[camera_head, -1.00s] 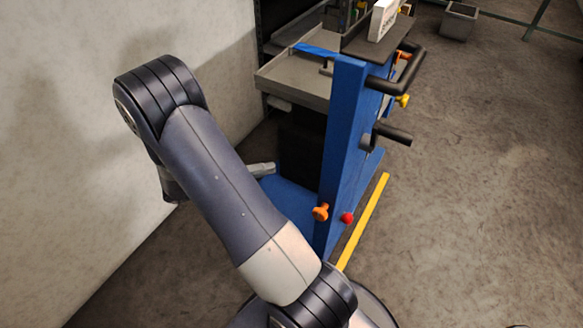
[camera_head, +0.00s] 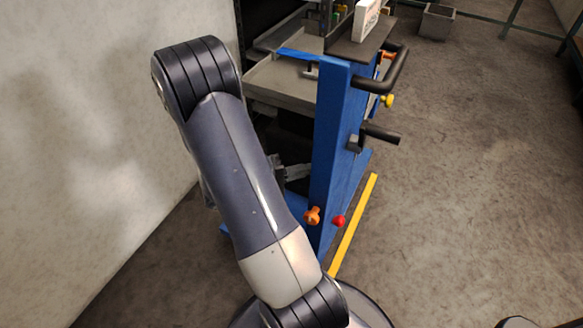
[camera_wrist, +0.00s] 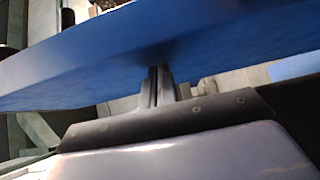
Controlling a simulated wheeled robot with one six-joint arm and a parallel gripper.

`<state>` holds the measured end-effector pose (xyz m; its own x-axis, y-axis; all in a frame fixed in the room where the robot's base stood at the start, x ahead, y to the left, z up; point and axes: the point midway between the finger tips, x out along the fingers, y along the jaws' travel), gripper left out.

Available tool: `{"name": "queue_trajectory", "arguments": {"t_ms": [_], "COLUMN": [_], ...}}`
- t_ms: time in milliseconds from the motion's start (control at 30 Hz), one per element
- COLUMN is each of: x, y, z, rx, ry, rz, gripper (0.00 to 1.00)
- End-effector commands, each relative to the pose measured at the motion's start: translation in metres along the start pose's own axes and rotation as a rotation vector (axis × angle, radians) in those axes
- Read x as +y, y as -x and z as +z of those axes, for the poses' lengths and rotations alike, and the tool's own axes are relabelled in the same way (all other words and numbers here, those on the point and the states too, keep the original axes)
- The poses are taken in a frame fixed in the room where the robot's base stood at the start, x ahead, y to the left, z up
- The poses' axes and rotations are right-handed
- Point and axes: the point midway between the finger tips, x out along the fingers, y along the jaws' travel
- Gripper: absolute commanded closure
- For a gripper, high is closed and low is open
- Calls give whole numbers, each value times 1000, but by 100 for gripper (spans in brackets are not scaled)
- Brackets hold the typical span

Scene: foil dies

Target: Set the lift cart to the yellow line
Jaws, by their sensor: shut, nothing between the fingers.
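The lift cart, a blue upright with a grey tray, stands in the middle of the head view; its upright (camera_head: 329,145) carries black handles, an orange knob (camera_head: 312,215) and a red knob (camera_head: 339,221). The yellow line (camera_head: 353,226) lies on the floor just right of the cart, running along its base. My gripper (camera_head: 300,172) is left of the upright, partly hidden behind my arm. In the wrist view its closed fingers (camera_wrist: 158,82) point at the blue cart face (camera_wrist: 220,45), very close; I cannot tell whether they touch.
A pale wall (camera_head: 90,120) stands close on the left. The grey tray (camera_head: 280,82) sticks out leftward above my gripper. The floor right of the yellow line is open, with a grey bin (camera_head: 437,22) at the back.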

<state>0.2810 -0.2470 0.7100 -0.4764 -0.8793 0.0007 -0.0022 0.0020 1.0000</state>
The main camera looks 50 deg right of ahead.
Motion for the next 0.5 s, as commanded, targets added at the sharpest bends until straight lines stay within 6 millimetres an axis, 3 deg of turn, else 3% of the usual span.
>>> {"name": "queue_trajectory", "arguments": {"t_ms": [500], "x": [-2], "y": [-8], "z": [9], "rx": [-10], "ry": [3], "rz": [0], "gripper": [100]}}
